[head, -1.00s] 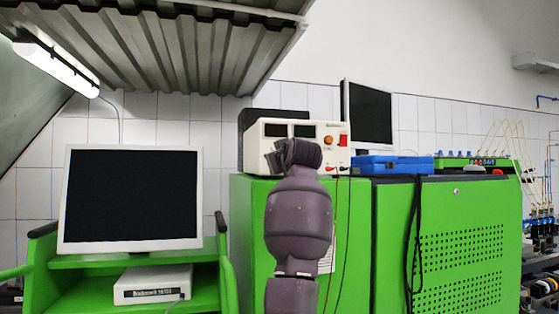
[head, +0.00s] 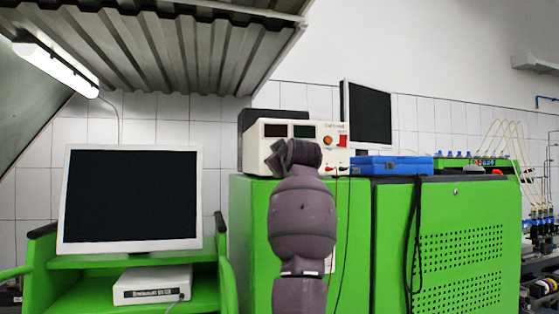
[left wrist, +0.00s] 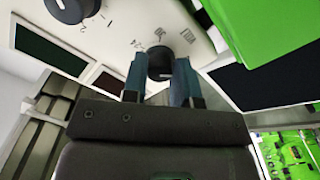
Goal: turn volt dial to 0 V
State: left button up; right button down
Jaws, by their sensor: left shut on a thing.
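The white power supply (head: 330,154) stands on the green cabinet, with two dark displays on its upper left. My left gripper (head: 294,156) is in front of its lower face and hides the dials there in the head view. In the left wrist view, a black dial (left wrist: 160,64) with a light pointer mark sits between the fingers of my left gripper (left wrist: 161,78), which is shut on it. Printed marks, one reading like 24, lie beside this dial. A second black dial (left wrist: 66,8) is at the upper left, apart from the fingers. My right gripper is not in view.
An orange knob (head: 328,141) and a red switch (head: 342,140) are on the power supply's right side. Red and black leads hang from it over the green cabinet (head: 460,240). A blue case (head: 392,165) lies to the right. A monitor (head: 132,198) stands at left.

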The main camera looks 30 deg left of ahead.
pick_arm(q)
jog(key=o, duration=0.9)
jog(key=b+v, duration=0.2)
jog(key=v, duration=0.9)
jog(key=shift+a, duration=0.1)
